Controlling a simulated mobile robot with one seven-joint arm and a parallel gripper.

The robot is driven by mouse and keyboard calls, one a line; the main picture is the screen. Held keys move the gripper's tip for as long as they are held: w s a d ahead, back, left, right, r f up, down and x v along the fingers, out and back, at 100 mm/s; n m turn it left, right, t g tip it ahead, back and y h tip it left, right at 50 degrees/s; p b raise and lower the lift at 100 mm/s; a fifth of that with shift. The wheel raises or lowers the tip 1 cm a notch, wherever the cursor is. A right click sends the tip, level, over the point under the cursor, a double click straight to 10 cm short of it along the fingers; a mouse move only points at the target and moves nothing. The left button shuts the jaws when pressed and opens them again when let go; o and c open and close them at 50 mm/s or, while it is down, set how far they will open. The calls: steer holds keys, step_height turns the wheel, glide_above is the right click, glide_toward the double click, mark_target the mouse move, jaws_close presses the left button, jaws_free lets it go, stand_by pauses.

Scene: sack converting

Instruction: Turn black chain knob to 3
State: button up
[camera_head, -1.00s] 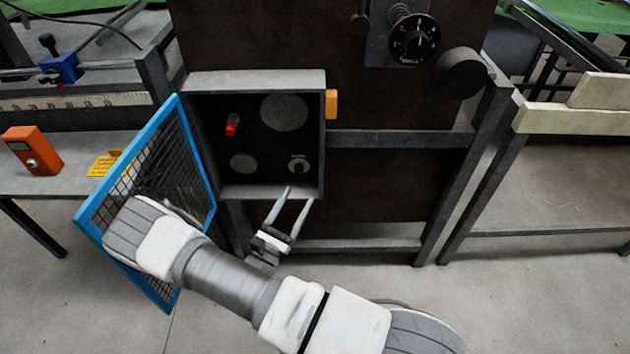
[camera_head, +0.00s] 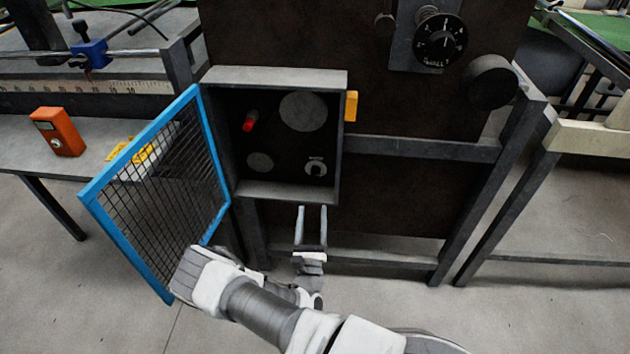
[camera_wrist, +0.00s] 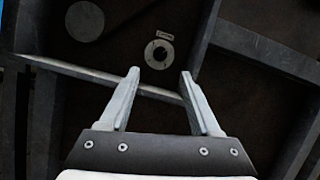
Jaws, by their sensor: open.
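A small knob with a dark centre on a pale round dial (camera_head: 316,168) sits at the lower right inside the open grey box (camera_head: 277,77). It also shows in the wrist view as a pale dial (camera_wrist: 158,53) with a small label above it; its marks are too small to read. A larger black numbered dial (camera_head: 440,40) is on the panel above right, outside the box. My gripper (camera_head: 312,210) is open and empty, below the box's lower edge. In the wrist view, the dial lies just beyond and between my open fingertips (camera_wrist: 160,74), apart from them.
A blue-framed mesh door (camera_head: 158,195) stands open on the box's left. A red switch (camera_head: 249,123) and round discs (camera_head: 303,111) are also inside. A yellow piece (camera_head: 351,105) sticks out at the box's right edge. A metal crossbar (camera_head: 420,148) runs right of the box.

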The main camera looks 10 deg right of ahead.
mark_target(315, 177)
steer(key=b+x, duration=0.1)
steer(key=x, duration=0.9)
steer(key=shift+w+d+r, duration=0.15)
steer(key=shift+w+r, duration=0.05)
steer(key=shift+w, duration=0.1)
jaws_close()
